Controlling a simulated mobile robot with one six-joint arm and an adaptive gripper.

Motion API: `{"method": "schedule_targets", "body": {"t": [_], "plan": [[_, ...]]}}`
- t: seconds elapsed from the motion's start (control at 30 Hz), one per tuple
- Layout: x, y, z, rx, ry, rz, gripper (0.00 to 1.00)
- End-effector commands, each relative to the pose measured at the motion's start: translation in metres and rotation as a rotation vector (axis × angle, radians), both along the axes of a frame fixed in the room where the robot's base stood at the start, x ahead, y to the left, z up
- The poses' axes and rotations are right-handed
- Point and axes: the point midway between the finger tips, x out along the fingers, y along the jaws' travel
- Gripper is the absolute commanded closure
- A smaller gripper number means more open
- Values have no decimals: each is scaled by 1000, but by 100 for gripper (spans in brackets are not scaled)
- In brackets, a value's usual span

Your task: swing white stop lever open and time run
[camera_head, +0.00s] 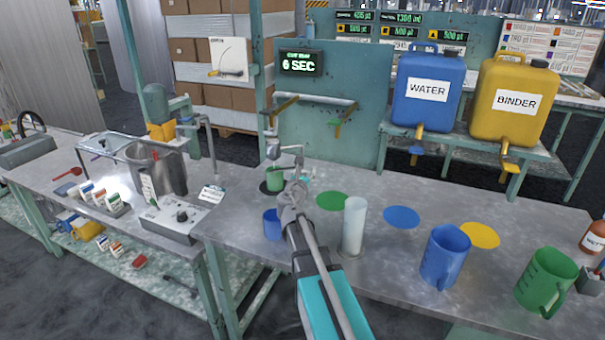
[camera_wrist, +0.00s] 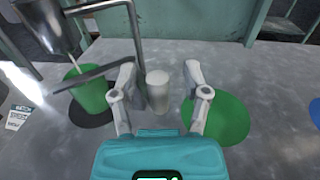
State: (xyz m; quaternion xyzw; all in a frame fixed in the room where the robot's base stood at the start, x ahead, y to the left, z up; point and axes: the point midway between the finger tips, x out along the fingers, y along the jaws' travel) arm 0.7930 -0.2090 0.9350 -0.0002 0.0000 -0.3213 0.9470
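My gripper (camera_wrist: 160,90) is open in the wrist view, with a finger on each side of a pale, upright, rounded piece (camera_wrist: 157,90). I cannot tell whether this is the white stop lever, or whether a finger touches it. A dark grey bar (camera_wrist: 92,76) runs to the left finger, above a green cup (camera_wrist: 88,90). A metal funnel (camera_wrist: 48,25) hangs over that cup, with a thin pale line between them. In the head view, my gripper (camera_head: 293,192) is beside the green cup (camera_head: 275,180) below the stand. The display (camera_head: 300,63) reads 6 SEC.
A blue cup (camera_head: 272,224) stands left of my arm and a tall white cylinder (camera_head: 353,226) right of it. A flat green disc (camera_head: 331,200) lies on the bench. Blue (camera_head: 445,256) and green (camera_head: 545,282) jugs stand at the right.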

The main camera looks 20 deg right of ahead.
Motion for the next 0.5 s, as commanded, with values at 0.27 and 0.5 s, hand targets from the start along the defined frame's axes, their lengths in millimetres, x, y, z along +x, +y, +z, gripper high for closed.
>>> {"method": "schedule_targets", "body": {"t": [0.27, 0.5], "plan": [[0, 1, 0, 0, 0, 2, 39], [-11, 9, 0, 0, 0, 3, 39]]}}
